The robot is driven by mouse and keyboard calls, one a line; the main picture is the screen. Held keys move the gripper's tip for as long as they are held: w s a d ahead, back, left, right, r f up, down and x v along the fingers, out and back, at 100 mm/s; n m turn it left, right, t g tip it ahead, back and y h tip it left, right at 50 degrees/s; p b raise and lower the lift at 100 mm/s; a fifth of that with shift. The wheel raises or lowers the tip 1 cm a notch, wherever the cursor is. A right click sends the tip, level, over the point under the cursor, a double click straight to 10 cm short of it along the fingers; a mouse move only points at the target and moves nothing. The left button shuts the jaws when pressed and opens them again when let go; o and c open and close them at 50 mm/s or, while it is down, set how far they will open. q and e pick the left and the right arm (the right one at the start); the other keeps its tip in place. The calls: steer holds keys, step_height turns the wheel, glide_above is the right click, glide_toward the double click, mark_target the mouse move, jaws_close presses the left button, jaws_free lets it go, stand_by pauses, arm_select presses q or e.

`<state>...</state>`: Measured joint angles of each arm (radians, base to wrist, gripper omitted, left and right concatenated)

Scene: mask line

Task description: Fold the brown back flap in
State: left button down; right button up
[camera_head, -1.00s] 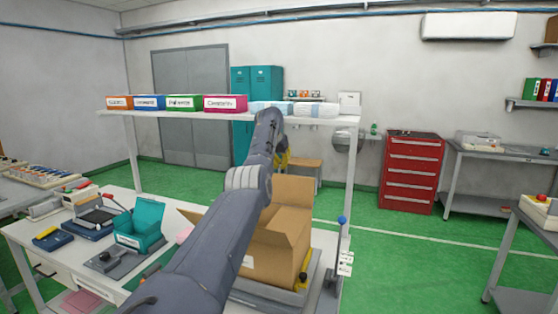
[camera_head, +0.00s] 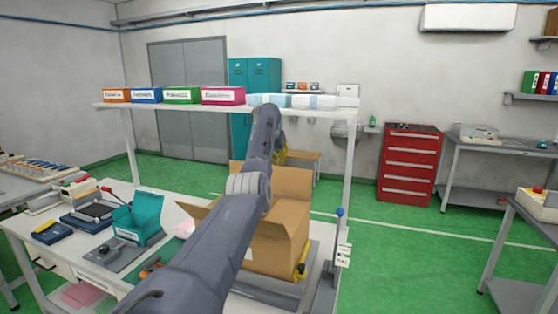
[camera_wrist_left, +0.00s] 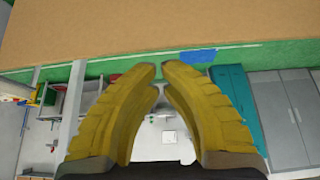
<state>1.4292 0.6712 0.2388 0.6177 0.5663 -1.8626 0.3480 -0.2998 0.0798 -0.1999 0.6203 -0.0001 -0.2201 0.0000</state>
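The open cardboard box (camera_head: 275,252) stands on the bench behind my left arm. Its brown back flap (camera_head: 290,183) stands up at the far side, partly hidden by my arm. A left side flap (camera_head: 196,208) sticks outward. My left gripper (camera_head: 281,156) has yellow fingers near the top of the back flap, mostly hidden by its own wrist. In the left wrist view the gripper (camera_wrist_left: 159,68) has its fingertips nearly together with nothing visible between them. Brown cardboard (camera_wrist_left: 130,28) fills the top of that view, just beyond the fingertips. My right gripper is not in view.
A shelf (camera_head: 190,106) with labelled boxes and pale packs spans the back of the bench. A teal bin (camera_head: 140,217) stands left of my arm. A blue-knobbed lever (camera_head: 339,212) stands right of the box.

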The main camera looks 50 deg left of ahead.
arm_select(q)
steer(key=shift+s+d+r, duration=0.1)
steer(key=shift+s+d, duration=0.15)
steer(key=shift+s, duration=0.2)
steer(key=shift+s+d, duration=0.2)
steer(key=shift+s, duration=0.25)
steer(key=shift+d, duration=0.25)
